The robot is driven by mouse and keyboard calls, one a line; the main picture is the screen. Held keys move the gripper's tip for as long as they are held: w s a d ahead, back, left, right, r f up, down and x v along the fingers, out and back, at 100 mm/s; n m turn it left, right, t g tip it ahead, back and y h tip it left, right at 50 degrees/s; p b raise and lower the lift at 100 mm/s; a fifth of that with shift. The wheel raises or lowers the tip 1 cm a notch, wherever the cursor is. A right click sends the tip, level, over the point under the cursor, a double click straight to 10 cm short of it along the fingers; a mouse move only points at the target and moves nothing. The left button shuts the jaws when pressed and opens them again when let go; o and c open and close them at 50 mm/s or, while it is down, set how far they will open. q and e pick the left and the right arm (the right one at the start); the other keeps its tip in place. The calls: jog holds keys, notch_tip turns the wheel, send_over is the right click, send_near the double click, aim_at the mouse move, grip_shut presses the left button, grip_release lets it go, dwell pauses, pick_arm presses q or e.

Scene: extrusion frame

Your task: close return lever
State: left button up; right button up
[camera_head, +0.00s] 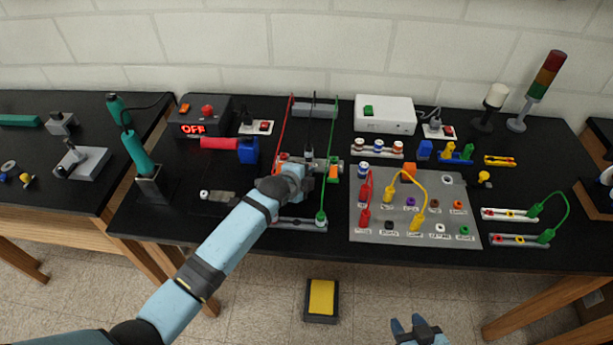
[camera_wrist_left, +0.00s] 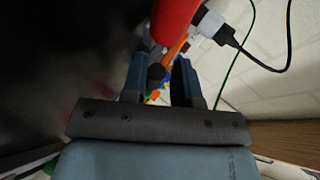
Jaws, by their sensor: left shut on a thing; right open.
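My left gripper (camera_head: 299,172) reaches over the small fixture with red and green leads in the middle of the bench. In the left wrist view, my left gripper (camera_wrist_left: 160,72) is shut on a dark round knob (camera_wrist_left: 156,73), which sits between its two fingers. This knob appears to be the lever's end. The rest of the lever is hidden by the fingers and arm, so its angle cannot be told. My right gripper (camera_head: 409,325) is open and empty at the bottom of the head view, in front of the bench.
An orange block (camera_head: 333,174) stands just right of my left gripper. A red cylinder (camera_head: 219,143) with a blue block (camera_head: 248,150) lies to its left. A grey jack panel (camera_head: 400,236) with red and yellow leads is to the right. A yellow pedal (camera_head: 321,297) is on the floor.

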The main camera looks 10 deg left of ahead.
pick_arm(q)
jog(key=shift+s+a+f, duration=0.15)
jog(key=shift+f, duration=0.3)
jog(key=o, duration=0.8)
jog(key=shift+o, duration=0.8)
jog(key=shift+r, duration=0.15)
jog(key=v, duration=1.3)
jog(key=shift+s+r+b, duration=0.25)
jog(key=shift+r+b, duration=0.1)
jog(key=shift+b, duration=0.05)
jog(key=shift+a, duration=0.15)
